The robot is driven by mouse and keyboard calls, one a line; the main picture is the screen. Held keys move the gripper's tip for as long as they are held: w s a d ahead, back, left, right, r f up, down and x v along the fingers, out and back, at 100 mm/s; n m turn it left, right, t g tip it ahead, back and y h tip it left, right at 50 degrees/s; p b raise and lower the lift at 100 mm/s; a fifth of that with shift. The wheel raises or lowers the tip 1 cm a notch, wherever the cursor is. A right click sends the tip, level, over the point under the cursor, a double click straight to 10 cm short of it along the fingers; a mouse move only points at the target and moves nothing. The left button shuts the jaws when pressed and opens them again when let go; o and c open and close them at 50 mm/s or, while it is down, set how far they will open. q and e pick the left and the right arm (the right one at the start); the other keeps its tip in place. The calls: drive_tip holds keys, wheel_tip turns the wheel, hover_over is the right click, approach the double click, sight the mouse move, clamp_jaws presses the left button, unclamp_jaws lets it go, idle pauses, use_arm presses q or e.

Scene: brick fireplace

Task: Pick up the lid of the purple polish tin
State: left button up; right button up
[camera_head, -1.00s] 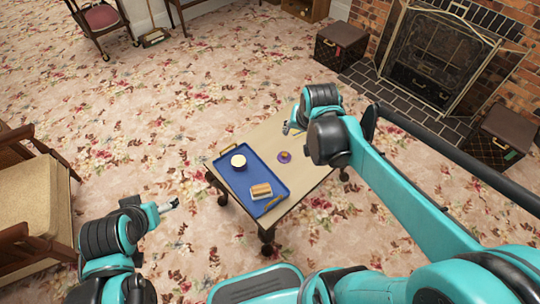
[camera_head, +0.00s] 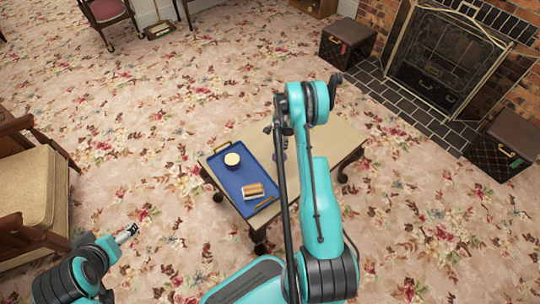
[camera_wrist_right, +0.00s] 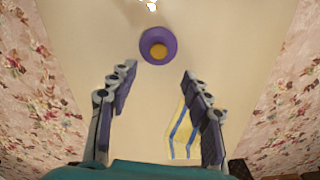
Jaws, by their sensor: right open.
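The purple polish tin (camera_wrist_right: 148,60) shows in the right wrist view on the pale tabletop, round, with a yellow-orange spot at its middle. I cannot tell the lid apart from the tin. In the head view my right arm hides most of the tin; only a small purple bit shows beside the arm. My right gripper (camera_wrist_right: 157,74) is open and empty, its fingers spread above the table, with the tin just beyond the fingertips. My left gripper (camera_head: 129,232) is at the lower left in the head view, away from the table; its jaws are too small to read.
A blue tray (camera_head: 227,184) with a round cream-topped item (camera_head: 232,159) and a brush-like block (camera_head: 253,190) lies on the table's left half. An armchair (camera_head: 35,185) stands at left.

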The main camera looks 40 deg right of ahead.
drive_tip(key=b, duration=0.1)
hover_over(279, 153)
drive_tip(key=f, duration=0.4)
drive_tip(key=shift+d+f, duration=0.1)
drive_tip(key=shift+d, duration=0.15)
drive_tip(key=f+b, duration=0.2)
drive_tip(key=f, duration=0.1)
drive_tip(key=f+b, duration=0.1)
drive_tip(key=f, duration=0.1)
drive_tip(key=shift+s+a, duration=0.1)
drive_tip(key=shift+a, duration=0.15)
drive_tip(key=shift+c, duration=1.2)
drive_tip(key=c, duration=0.9)
